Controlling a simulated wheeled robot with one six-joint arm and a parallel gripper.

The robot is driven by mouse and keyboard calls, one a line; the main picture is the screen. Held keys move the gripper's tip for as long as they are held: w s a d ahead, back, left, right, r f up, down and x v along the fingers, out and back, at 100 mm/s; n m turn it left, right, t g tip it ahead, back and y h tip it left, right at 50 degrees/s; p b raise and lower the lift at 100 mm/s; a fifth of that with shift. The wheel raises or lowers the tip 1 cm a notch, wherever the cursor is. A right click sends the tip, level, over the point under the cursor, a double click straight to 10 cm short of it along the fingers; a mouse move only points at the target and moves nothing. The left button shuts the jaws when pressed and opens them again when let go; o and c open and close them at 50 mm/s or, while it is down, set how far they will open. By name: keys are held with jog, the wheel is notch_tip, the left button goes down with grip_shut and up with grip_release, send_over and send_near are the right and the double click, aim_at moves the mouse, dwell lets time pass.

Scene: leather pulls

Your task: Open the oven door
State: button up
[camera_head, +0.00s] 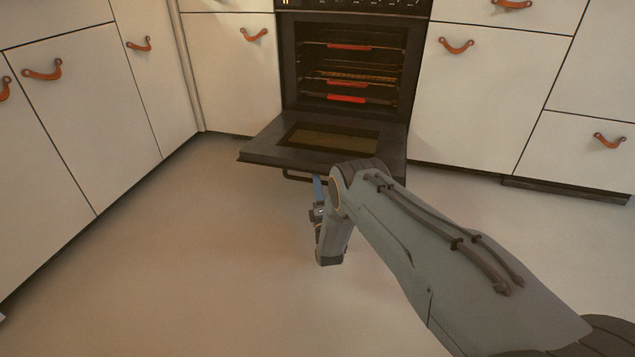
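The oven (347,75) is set between white cabinets at the back, and its lit inside shows racks with red front strips. The oven door (265,141) is folded down, lying about level, with a window in its inner face. Part of a dark handle (297,178) shows below the door's front edge; the rest is hidden behind my arm. My gripper (319,190) is near the handle, just below the door's front edge. Its fingers are small and partly hidden by my wrist, so I cannot tell whether they are open or touch the handle.
White cabinets with leather pulls (456,46) stand on both sides of the oven. A row of cabinets (75,120) runs along the left. A dark plinth piece (565,190) juts out at the lower right cabinet. The floor (190,260) in front is clear.

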jog(key=p+v, duration=0.2)
jog(key=v, duration=0.5)
jog(key=shift+s+f, duration=0.1)
jog(key=shift+f, duration=0.05)
